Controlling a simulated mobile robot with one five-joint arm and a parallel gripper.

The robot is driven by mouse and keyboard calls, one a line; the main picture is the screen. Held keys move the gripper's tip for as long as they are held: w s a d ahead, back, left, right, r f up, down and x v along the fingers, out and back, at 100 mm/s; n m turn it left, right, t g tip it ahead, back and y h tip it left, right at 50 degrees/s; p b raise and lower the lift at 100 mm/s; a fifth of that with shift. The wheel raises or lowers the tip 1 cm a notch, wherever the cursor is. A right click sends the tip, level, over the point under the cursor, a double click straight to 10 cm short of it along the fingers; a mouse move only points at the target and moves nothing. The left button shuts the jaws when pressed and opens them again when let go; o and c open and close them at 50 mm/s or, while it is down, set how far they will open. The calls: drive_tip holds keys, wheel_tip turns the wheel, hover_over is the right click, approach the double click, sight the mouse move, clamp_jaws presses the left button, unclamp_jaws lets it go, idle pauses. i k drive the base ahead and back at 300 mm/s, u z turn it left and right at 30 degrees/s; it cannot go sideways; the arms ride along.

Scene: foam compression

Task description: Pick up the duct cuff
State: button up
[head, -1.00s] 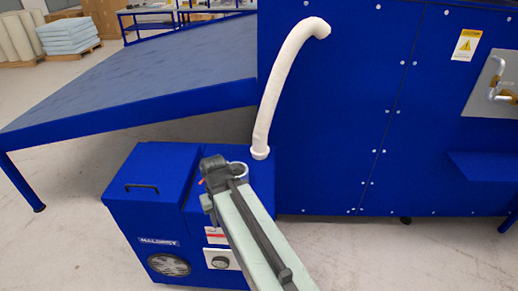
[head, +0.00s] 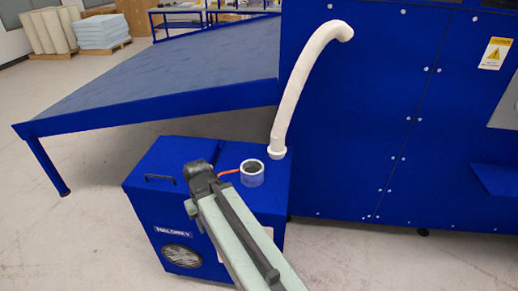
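The duct cuff (head: 277,153) is the pale ring at the lower end of a white hose (head: 293,98). It is at the back of the blue blower box (head: 205,157); I cannot tell whether it touches the box. A short whitish round collar (head: 252,175) with a dark opening stands on the box top, in front of and left of the cuff. My gripper (head: 202,174) is left of the collar, apart from the cuff. Its fingers are hidden by its dark body, so its opening cannot be seen. A thin orange piece (head: 229,172) shows between gripper and collar.
The tall blue machine (head: 350,125) stands behind and to the right, and the hose's top end meets it. A blue sloping table (head: 165,85) is at the left. A black handle (head: 160,178) is on the box. Foam stacks (head: 100,32) are far back.

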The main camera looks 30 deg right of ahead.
sight(276, 150)
drive_tip(key=u, duration=3)
drive_tip(key=k, duration=2.3)
drive_tip(key=z, duration=0.95)
drive_tip(key=i, duration=1)
drive_tip(key=u, duration=0.1)
